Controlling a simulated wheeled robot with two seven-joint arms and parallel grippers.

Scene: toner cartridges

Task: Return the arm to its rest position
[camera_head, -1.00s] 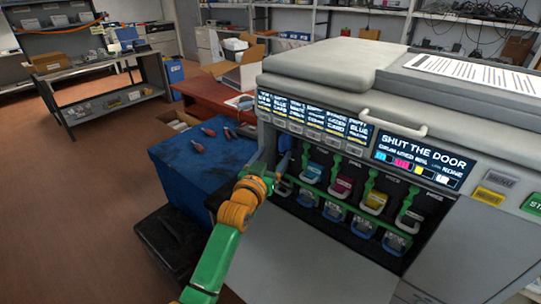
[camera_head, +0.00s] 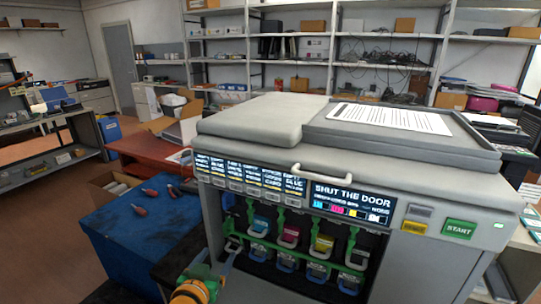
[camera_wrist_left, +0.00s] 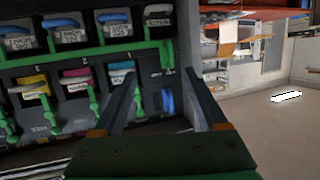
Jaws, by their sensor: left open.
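My left arm comes in at the bottom of the head view, and its gripper (camera_head: 228,262) is at the lower left corner of the printer's (camera_head: 455,270) open cartridge bay. In the left wrist view the two fingers (camera_wrist_left: 163,82) are apart with nothing between them. The bay holds a blue (camera_head: 261,222), a magenta (camera_head: 290,233) and a yellow cartridge (camera_head: 323,243), plus a dark one (camera_head: 356,257), behind green levers. The bay is open and the screen (camera_head: 350,202) reads "SHUT THE DOOR". My right gripper is not seen.
A blue cabinet (camera_head: 125,235) with several red-handled tools stands left of the printer. A red table (camera_head: 150,148) and a cardboard box (camera_head: 160,124) are behind it. Shelves line the back wall. The floor at far left is clear.

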